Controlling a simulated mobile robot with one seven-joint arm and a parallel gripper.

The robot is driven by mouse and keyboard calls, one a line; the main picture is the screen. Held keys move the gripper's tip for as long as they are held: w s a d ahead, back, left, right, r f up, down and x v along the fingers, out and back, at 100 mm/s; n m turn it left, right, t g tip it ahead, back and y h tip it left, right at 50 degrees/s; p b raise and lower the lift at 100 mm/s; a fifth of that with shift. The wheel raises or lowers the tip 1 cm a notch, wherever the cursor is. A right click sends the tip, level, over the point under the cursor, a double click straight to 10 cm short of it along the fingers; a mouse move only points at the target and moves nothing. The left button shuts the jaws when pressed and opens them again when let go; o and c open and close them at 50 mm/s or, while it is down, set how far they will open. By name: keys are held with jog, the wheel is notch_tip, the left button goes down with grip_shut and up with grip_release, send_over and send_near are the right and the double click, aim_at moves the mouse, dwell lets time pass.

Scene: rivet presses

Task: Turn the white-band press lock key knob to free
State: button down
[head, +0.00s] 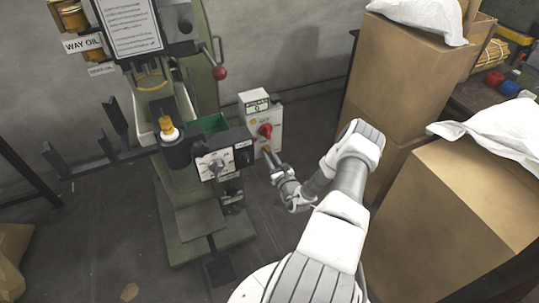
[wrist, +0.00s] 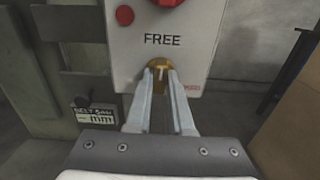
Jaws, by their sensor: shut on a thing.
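The lock key knob (wrist: 160,64) is a small gold-brown knob low on a white control box (wrist: 193,45). In the wrist view a pale line on it stands about upright, toward the printed word FREE above it. My gripper (wrist: 159,74) is shut on the knob, one finger on each side, partly hiding it. In the head view my gripper (head: 270,158) reaches the lower front of the same box (head: 249,112), and the knob is too small to make out clearly. The green press (head: 205,195) stands left of the box, with a pale ring on its yellow-topped post (head: 167,126).
A dial panel (head: 222,158) juts from the press. Cardboard boxes (head: 400,85) stand close on the right.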

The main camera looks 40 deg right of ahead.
dwell(0.4)
jog(key=c, duration=0.8)
grip_release()
jog(key=p+v, duration=0.2)
jog(key=v, duration=1.5)
jog(key=shift+s, duration=0.25)
